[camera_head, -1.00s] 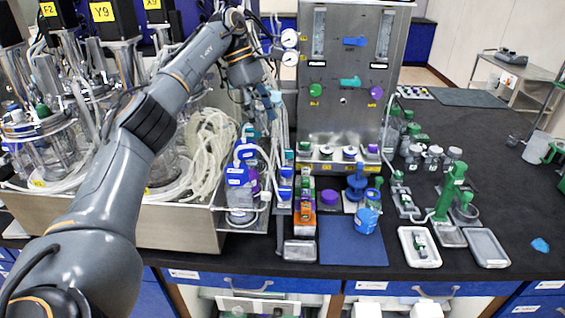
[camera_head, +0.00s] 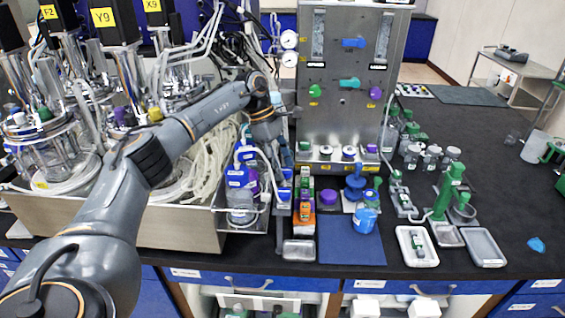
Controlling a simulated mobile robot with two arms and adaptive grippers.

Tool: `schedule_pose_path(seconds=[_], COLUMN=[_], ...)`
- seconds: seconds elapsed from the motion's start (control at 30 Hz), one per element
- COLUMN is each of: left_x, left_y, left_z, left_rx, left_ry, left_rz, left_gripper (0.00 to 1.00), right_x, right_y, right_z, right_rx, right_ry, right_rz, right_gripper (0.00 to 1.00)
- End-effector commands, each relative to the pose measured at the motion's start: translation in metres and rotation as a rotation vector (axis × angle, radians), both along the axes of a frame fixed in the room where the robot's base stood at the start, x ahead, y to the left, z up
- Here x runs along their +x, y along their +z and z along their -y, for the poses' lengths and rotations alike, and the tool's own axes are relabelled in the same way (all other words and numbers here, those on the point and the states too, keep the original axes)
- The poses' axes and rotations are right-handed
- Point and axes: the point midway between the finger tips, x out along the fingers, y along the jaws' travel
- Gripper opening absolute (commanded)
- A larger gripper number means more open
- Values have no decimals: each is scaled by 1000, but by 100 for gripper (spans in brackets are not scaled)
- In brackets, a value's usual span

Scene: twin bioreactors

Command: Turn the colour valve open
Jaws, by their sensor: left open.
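The upright steel panel (camera_head: 338,122) carries several coloured valve handles and knobs. They are a blue handle (camera_head: 353,43) near the top, a teal handle (camera_head: 349,83) in the middle, a green knob (camera_head: 315,91) at left and a purple knob (camera_head: 375,93) at right. I cannot tell which of them is the colour valve. My left gripper (camera_head: 280,115) is open beside the panel's left edge, apart from these handles. Its fingers are small and partly lost against the tubing behind. My right gripper is not in view.
Bioreactor vessels (camera_head: 48,150) and coiled tubing (camera_head: 205,160) crowd the left, in a steel tray (camera_head: 170,225). Blue-capped bottles (camera_head: 240,180) stand below my left gripper. A blue mat (camera_head: 352,245) and a green stand (camera_head: 447,192) are in front.

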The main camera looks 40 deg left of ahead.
Motion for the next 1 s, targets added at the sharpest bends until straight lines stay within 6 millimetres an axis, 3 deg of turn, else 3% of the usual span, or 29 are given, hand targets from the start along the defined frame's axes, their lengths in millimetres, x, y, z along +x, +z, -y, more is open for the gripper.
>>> schedule_pose_path(seconds=[0.13, 0.17, 0.4, 0.73, 1.0], left_x=[0, 0, 0, -1, -2], left_y=[0, 0, 0, 0, -1], left_z=[0, 0, 0, 0, 0], left_rx=[0, 0, 0, 0, 1], left_ry=[0, 0, 0, 34, 192], left_rz=[0, 0, -1, -1, 0], left_gripper=[52, 48, 0, 0, 0], right_x=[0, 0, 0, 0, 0], right_y=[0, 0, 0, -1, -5], right_z=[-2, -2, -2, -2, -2], right_rx=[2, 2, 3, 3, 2], right_ry=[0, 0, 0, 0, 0], right_rz=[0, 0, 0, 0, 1], right_gripper=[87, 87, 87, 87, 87])
